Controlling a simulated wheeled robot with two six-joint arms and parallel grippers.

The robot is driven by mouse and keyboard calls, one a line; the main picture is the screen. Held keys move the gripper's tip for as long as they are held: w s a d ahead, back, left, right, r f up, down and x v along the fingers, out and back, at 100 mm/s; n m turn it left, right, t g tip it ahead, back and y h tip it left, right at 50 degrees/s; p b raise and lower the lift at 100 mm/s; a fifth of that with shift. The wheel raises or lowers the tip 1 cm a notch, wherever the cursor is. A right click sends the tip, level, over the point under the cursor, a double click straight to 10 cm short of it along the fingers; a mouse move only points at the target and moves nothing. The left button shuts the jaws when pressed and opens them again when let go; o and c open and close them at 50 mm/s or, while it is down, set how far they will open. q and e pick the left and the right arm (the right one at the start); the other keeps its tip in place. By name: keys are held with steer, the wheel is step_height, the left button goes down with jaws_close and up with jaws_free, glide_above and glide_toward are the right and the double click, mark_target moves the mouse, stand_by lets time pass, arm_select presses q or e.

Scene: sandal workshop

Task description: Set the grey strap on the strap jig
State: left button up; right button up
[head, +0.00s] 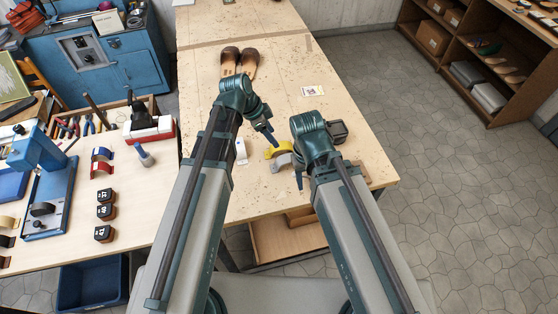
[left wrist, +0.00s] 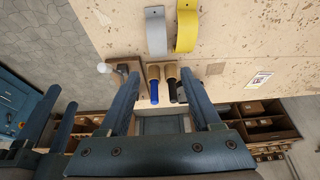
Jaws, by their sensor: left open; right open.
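The grey strap (head: 281,162) is a curved band on the wooden bench, beside a yellow strap (head: 274,150). In the left wrist view the grey strap (left wrist: 156,32) lies ahead of the fingers, left of the yellow strap (left wrist: 187,28). My left gripper (head: 268,133) is open and empty, just above and left of the straps in the head view. In the left wrist view its two fingers (left wrist: 160,78) are spread wide. My right gripper (head: 299,180) is open, below and right of the grey strap, partly hidden by its arm. I cannot clearly identify the strap jig.
A dark device (head: 338,131) stands beside my right wrist. Brown lasts (head: 240,61) and a printed card (head: 313,90) lie farther back. The bench (head: 345,100) is clear at the far right.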

arm_select(q)
steer(key=b, duration=0.8)
glide_toward(287, 158)
steer(key=x, duration=0.2)
steer(key=shift+w+d+f, duration=0.2)
steer(key=shift+w+f, duration=0.1)
steer(key=shift+d+f, duration=0.25)
steer(key=b+x, duration=0.4)
steer(key=shift+s+a+f, duration=0.2)
steer(key=shift+a+f, duration=0.05)
steer(key=shift+f, duration=0.05)
steer(key=shift+w+d+f+b, duration=0.1)
steer(key=shift+d+f+b, duration=0.15)
steer(key=shift+f+b, duration=0.25)
steer(key=shift+r, duration=0.15)
jaws_close()
